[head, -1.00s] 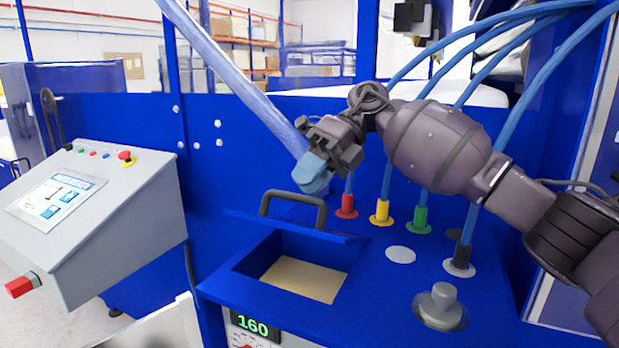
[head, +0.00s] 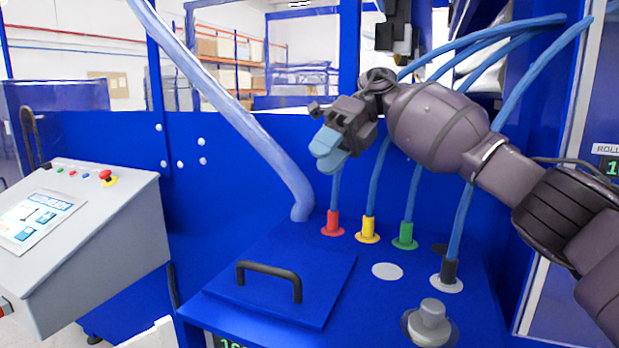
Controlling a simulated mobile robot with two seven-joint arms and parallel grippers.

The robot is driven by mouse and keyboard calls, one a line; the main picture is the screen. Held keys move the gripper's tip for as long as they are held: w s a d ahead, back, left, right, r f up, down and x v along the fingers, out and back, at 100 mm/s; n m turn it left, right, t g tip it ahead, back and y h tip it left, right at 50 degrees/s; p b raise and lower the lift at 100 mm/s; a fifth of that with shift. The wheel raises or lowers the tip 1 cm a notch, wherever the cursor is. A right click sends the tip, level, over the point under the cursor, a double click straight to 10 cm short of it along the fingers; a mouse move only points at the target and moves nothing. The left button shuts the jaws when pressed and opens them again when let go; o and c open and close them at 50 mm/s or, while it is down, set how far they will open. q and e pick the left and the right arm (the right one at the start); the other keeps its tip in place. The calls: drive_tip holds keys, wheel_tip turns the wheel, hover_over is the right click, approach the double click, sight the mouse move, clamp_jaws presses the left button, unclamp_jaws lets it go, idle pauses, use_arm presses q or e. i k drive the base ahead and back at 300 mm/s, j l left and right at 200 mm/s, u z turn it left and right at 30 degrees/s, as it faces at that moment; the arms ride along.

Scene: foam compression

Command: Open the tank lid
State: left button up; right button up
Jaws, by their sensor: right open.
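The blue tank lid (head: 292,302) lies flat over the tank opening in the blue machine top, so the inside of the tank is hidden. Its dark arched handle (head: 270,268) stands upright on the lid. My right gripper (head: 328,152) has light blue fingertips and is open and empty. It hangs in the air above and behind the lid, well clear of the handle, just above the red-collared hose. My left gripper is not in view.
Blue hoses run into red (head: 333,224), yellow (head: 367,230) and green (head: 404,236) collars behind the lid. A thick hose (head: 265,145) slants down to the left of them. A grey knob (head: 431,322) stands at the right. A grey control console (head: 85,235) is at the left.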

sight(297, 284)
drive_tip(key=k, duration=1.5)
